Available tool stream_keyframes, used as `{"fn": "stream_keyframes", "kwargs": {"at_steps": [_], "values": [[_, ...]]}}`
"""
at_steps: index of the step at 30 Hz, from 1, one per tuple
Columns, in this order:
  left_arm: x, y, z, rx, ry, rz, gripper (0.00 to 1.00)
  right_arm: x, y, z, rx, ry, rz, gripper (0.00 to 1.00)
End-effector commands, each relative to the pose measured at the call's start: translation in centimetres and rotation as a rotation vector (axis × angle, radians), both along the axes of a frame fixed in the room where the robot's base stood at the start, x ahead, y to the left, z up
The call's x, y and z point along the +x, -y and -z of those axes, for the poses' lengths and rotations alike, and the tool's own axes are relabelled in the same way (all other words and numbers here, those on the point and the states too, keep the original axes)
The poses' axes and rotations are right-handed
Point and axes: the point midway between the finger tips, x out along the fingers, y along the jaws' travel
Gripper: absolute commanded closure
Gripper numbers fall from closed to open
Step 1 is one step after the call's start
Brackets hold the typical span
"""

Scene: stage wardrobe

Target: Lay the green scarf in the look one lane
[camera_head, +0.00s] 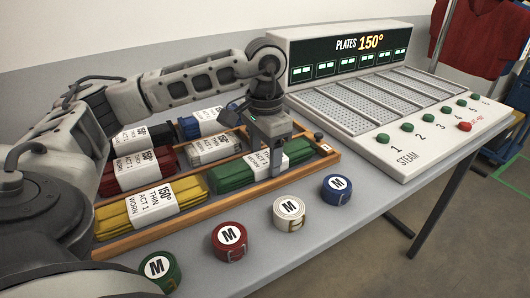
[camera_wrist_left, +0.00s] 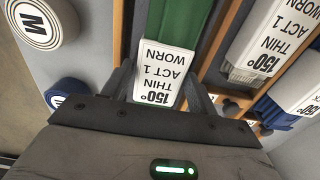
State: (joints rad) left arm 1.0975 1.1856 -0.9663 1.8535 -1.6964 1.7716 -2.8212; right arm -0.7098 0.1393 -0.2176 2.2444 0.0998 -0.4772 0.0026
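The green scarf (camera_head: 232,176) lies folded in the front right of the wooden tray (camera_head: 318,161), with a white band reading "150° THIN ACT 1 WORN". It also shows in the left wrist view (camera_wrist_left: 180,22). My left gripper (camera_head: 268,143) points down over the banded part of the green scarf. In the left wrist view its fingers (camera_wrist_left: 160,90) are on either side of the band, very close to it; I cannot tell whether they press on it. No lane marked look one is readable. My right gripper is not in view.
Yellow (camera_head: 152,205), red (camera_head: 138,168), grey-white (camera_head: 212,148), black and blue (camera_head: 202,123) folded items share the tray. Several rolled belts marked M, such as the red one (camera_head: 229,241), stand along the front. A steam unit (camera_head: 365,115) with numbered buttons stands right.

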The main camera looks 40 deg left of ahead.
Motion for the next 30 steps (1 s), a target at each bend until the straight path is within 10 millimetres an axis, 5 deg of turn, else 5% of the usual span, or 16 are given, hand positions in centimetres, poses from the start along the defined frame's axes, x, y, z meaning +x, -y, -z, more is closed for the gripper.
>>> {"fn": "stream_keyframes", "kwargs": {"at_steps": [11,25,30], "values": [[0.1,0.0,-1.2,-0.001,0.004,0.0,0.42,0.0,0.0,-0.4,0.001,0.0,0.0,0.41],[0.1,0.0,-10.8,-0.001,0.004,0.0,0.42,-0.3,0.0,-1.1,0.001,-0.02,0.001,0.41],[0.0,0.0,-12.2,-0.001,0.001,0.0,0.42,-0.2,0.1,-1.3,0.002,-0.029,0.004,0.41]]}}
